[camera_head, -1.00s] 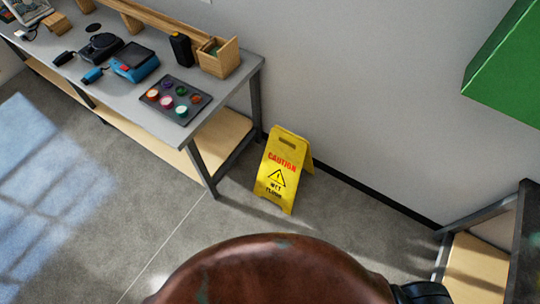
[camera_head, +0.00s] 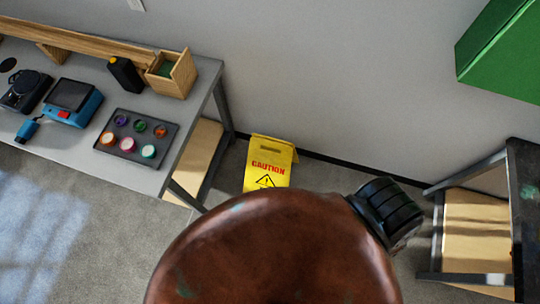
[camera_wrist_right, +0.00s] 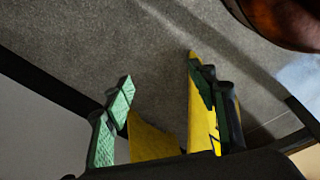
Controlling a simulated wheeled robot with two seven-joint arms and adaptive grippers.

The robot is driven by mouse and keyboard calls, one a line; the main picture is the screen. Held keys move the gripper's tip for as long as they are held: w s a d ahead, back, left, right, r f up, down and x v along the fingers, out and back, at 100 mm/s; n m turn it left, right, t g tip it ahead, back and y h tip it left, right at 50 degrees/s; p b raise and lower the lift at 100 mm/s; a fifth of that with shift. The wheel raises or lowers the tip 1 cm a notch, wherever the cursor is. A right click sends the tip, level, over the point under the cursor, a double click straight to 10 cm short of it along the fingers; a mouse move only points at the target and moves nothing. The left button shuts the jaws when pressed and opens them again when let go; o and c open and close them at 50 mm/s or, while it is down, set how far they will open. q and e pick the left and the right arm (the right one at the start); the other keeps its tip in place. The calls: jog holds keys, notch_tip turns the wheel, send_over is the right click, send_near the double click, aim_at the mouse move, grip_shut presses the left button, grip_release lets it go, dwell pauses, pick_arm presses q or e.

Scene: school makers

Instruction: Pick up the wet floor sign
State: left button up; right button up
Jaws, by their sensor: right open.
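The yellow wet floor sign (camera_head: 268,165) stands on the floor by the wall, right of the workbench, in the head view. Its upper part with the caution lettering shows; its lower part is hidden behind my brown arm. In the right wrist view, two yellow panels of the sign (camera_wrist_right: 152,142) lie between the green-padded fingers of my right gripper (camera_wrist_right: 166,85). The gripper is open. One panel is close beside the right-hand finger; I cannot tell whether they touch. My left gripper is not in view.
A grey workbench (camera_head: 75,150) stands at the left with a tray of coloured pots (camera_head: 152,152) near its end. A second table (camera_head: 525,215) stands at the right. A green box (camera_head: 500,45) is on the wall. Floor at the lower left is clear.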

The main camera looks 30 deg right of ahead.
jog(key=w+a+r+t, duration=0.1)
jog(key=w+r, duration=0.9)
jog(key=w, duration=0.1)
notch_tip(320, 180, up, 25)
jog(key=n+y+p, duration=0.2)
jog(key=n+y, duration=0.1)
jog(key=n, duration=0.4)
send_over(273, 141)
jog(key=s+d, duration=0.2)
jog(key=shift+w+d+f+m, duration=0.15)
jog(key=shift+w+f+m, duration=0.15)
jog(key=shift+f, duration=0.15)
jog(key=x, duration=0.2)
jog(key=b+x, duration=0.1)
jog(key=x, duration=0.3)
jog(key=shift+w+a, duration=0.15)
jog(key=shift+a, duration=0.2)
jog(key=shift+w+a+f+b, duration=0.1)
jog(key=shift+w+f+b, duration=0.05)
jog(key=shift+f+b, duration=0.25)
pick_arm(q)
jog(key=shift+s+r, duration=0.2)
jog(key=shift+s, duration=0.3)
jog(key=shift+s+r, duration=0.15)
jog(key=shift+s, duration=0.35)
pick_arm(e)
jog(key=shift+t, duration=0.3)
